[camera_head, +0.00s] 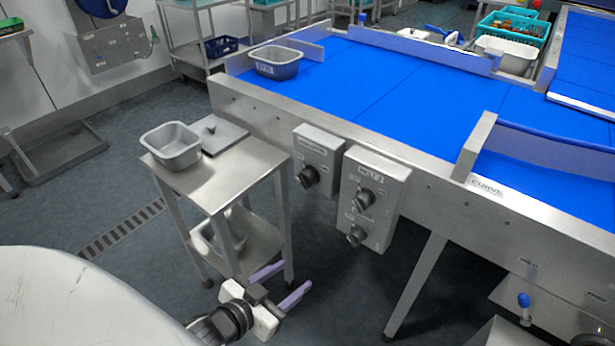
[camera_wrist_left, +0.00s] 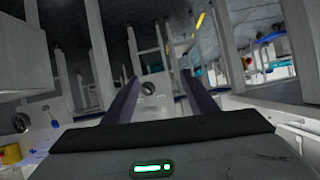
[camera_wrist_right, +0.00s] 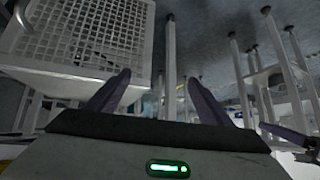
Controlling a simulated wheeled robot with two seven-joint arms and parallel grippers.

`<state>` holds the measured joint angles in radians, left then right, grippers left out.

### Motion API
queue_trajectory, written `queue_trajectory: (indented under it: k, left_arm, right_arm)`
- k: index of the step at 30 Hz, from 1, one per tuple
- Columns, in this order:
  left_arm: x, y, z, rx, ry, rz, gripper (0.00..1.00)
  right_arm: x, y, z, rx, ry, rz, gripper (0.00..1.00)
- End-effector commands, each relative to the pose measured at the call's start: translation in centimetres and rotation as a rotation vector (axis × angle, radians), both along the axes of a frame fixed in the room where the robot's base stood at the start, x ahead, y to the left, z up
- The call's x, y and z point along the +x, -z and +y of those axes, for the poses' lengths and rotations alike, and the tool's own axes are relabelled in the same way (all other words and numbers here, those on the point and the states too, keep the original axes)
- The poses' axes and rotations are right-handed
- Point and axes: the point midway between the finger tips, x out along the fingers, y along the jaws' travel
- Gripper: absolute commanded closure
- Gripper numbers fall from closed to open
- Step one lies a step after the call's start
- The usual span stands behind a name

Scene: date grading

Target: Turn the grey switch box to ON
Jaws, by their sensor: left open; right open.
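Two grey switch boxes hang on the side of the conveyor in the head view. The left, smaller one (camera_head: 320,149) has one black knob (camera_head: 308,177). The right, larger one (camera_head: 383,178) has two black knobs, one above the other. Their labels are too small to read surely, so I cannot tell which knob stands at ON. My left gripper (camera_head: 296,274) is open and empty, low in front of the boxes and apart from them. Its fingers also show in the left wrist view (camera_wrist_left: 161,76). My right gripper (camera_wrist_right: 156,74) is open and empty in the right wrist view; the head view does not show it.
A steel stand (camera_head: 222,185) left of the boxes carries a grey tub (camera_head: 172,150) and a flat dark lid. The blue conveyor belt (camera_head: 400,90) holds another grey tub (camera_head: 276,63). A blue-topped lever (camera_head: 524,300) is at lower right. Floor before the boxes is open.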

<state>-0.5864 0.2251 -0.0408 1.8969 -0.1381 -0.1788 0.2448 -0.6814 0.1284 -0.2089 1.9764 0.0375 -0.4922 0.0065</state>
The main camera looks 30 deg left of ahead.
Motion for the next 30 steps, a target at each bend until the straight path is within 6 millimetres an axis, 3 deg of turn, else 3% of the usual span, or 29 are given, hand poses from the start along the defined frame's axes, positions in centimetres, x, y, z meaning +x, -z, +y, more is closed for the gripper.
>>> queue_trajectory:
  k: [1,3,6,9,14,24,30]
  left_arm:
    - [2.5,-1.8,3.1,0.031,-0.010,-0.112,0.47]
    - [4.8,-4.9,6.0,0.055,-0.005,-0.245,0.47]
    - [6.7,-8.4,8.5,0.075,0.021,-0.376,0.47]
    - [7.7,-10.3,9.4,0.082,0.044,-0.439,0.47]
    - [9.6,-10.9,9.4,0.080,0.050,-0.456,0.47]
    - [15.7,-10.9,8.9,0.081,0.049,-0.453,0.47]
    - [17.5,-10.8,8.7,0.081,0.050,-0.452,0.47]
  right_arm:
    - [-0.2,1.0,0.1,0.000,-0.002,0.004,0.27]
    - [-0.3,1.4,0.3,0.001,-0.006,0.010,0.27]
    - [-0.4,1.6,0.4,0.002,-0.009,0.012,0.27]
    - [-0.2,1.2,0.5,0.004,-0.010,0.001,0.27]
    - [-0.1,1.0,0.5,0.005,-0.010,-0.002,0.27]
    - [-0.1,1.5,0.5,0.007,-0.009,-0.002,0.27]
    - [-0.1,1.6,0.5,0.008,-0.009,-0.002,0.27]
